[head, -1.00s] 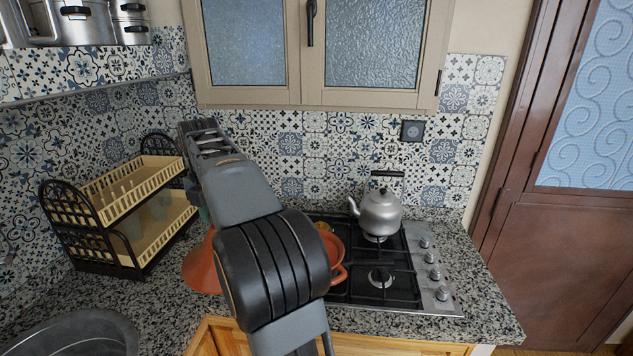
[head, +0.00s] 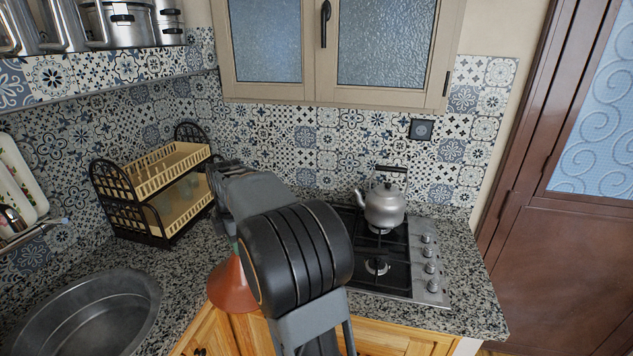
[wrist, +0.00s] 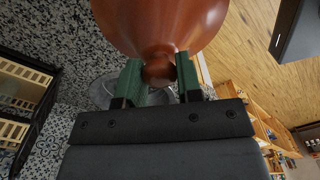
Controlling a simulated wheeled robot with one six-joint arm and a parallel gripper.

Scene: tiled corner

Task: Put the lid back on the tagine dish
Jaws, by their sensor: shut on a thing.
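The tagine lid (head: 232,288) is an orange-brown cone, seen in the head view at the counter's front edge, left of the hob. In the wrist view my gripper (wrist: 158,72) is shut on the narrow knob of the lid (wrist: 165,25), with one green finger on each side. The lid's wide part points away from my gripper. In the head view my arm hides the gripper's fingers and the lid's upper right side. The tagine dish is not visible now; my arm covers the left part of the hob.
A silver kettle (head: 384,207) stands on the back of the gas hob (head: 400,262). A two-tier dish rack (head: 150,225) is at the back left. A round metal sink (head: 85,320) is at the front left. Speckled counter is clear right of the hob.

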